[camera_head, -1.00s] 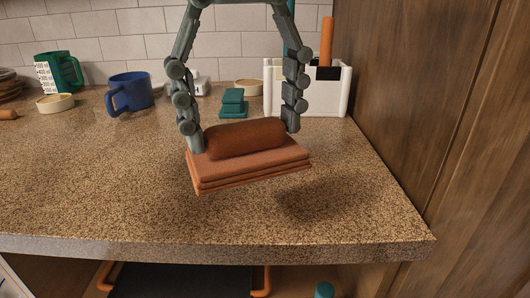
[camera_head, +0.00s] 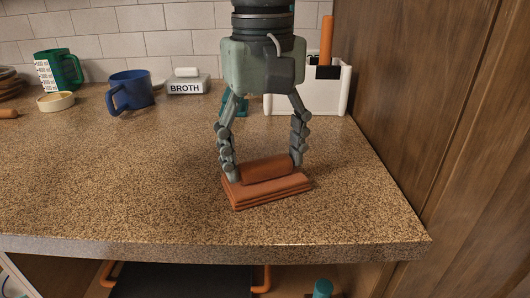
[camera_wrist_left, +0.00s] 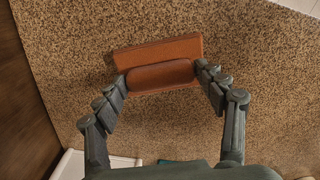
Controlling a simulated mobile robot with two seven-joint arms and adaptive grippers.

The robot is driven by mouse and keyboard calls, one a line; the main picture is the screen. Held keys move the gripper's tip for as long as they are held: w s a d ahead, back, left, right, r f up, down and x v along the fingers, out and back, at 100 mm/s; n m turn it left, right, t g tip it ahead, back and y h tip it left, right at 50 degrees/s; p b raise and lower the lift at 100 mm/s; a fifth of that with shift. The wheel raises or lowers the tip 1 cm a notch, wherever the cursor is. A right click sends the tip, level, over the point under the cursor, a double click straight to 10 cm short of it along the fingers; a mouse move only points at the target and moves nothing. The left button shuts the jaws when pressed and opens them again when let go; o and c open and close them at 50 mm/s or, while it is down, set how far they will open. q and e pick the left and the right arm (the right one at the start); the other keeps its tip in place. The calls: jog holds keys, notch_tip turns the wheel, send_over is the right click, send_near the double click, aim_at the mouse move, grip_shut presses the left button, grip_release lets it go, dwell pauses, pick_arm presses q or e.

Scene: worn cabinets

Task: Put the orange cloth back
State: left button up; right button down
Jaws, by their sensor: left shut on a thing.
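The orange cloth (camera_head: 266,188) is a folded, layered stack with a rolled ridge on top. It is low at the countertop, near the front right of the counter; I cannot tell for sure whether it touches. My left gripper (camera_head: 265,172) comes down from above and is shut on the cloth's rolled ridge, one finger at each end. In the left wrist view, the cloth (camera_wrist_left: 160,51) sits between the two fingertips (camera_wrist_left: 162,76). My right gripper is not in view.
A white holder (camera_head: 335,95) with an orange handle stands at the back right, beside a wooden cabinet panel (camera_head: 430,110). A blue mug (camera_head: 130,92), a green measuring cup (camera_head: 58,70) and a broth box (camera_head: 188,85) stand at the back. The counter's left middle is clear.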

aim_at(263, 162)
pick_arm(q)
jog(key=o, duration=1.2)
jog(key=r, duration=1.2)
jog(key=shift+s+a, duration=0.1)
jog(key=shift+s, duration=0.15)
